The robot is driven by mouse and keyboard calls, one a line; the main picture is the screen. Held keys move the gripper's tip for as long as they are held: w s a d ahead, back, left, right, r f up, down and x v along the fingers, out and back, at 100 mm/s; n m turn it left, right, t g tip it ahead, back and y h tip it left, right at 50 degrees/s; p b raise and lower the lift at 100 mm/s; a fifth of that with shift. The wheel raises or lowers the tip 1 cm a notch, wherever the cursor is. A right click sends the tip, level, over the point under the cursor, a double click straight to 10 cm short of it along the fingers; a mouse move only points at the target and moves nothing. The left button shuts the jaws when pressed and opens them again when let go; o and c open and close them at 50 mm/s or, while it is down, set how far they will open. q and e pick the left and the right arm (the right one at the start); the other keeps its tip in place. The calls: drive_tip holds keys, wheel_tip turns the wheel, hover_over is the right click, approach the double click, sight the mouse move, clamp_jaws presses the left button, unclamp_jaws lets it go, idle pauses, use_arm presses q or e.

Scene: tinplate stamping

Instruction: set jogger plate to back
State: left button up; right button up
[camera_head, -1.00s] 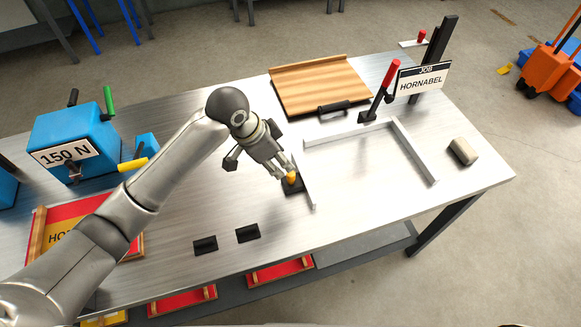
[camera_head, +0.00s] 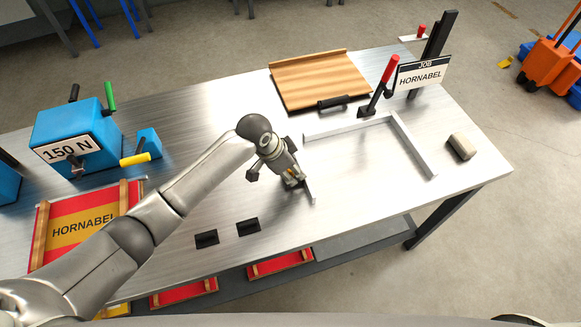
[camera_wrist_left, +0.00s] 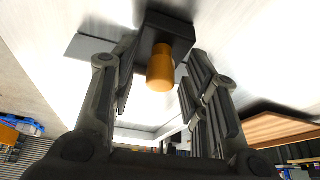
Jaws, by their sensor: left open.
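The jogger plate (camera_head: 310,189) is a short, thin metal strip left of the L-shaped fence (camera_head: 415,150) in the head view. In the left wrist view its black block (camera_wrist_left: 168,28) carries an orange knob (camera_wrist_left: 160,70). My left gripper (camera_head: 297,182) is over the knob end of the plate and hides most of the knob and block in the head view. In the left wrist view its open fingers stand on either side of the knob, with a gap to each. My right gripper is not in view.
A wooden board (camera_head: 310,85) with a black handle and a red-handled lever (camera_head: 382,85) stand behind the fence. A beige block (camera_head: 461,146) lies right. Two black stops (camera_head: 248,228) are in front. A blue 150 N box (camera_head: 75,135) stands left. The tabletop inside the fence is clear.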

use_arm(q)
clamp_jaws()
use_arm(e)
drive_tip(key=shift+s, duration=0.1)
use_arm(q)
drive_tip(key=a+p, duration=0.1)
drive_tip(key=a, duration=0.1)
drive_tip(key=s+a+p, duration=0.1)
drive_tip(key=p, duration=0.1)
drive_tip(key=shift+s+a+r, duration=0.1)
drive_tip(key=shift+a+r, duration=0.1)
drive_tip(key=shift+a, duration=0.15)
drive_tip(key=a, duration=0.2)
drive_tip(key=shift+s+a+f+p, duration=0.2)
drive_tip(key=shift+s+a+p, duration=0.1)
drive_tip(key=shift+s+a, duration=0.1)
drive_tip(key=shift+d, duration=0.1)
drive_tip(key=shift+c, duration=1.1)
unclamp_jaws()
drive_tip(key=shift+o, duration=1.1)
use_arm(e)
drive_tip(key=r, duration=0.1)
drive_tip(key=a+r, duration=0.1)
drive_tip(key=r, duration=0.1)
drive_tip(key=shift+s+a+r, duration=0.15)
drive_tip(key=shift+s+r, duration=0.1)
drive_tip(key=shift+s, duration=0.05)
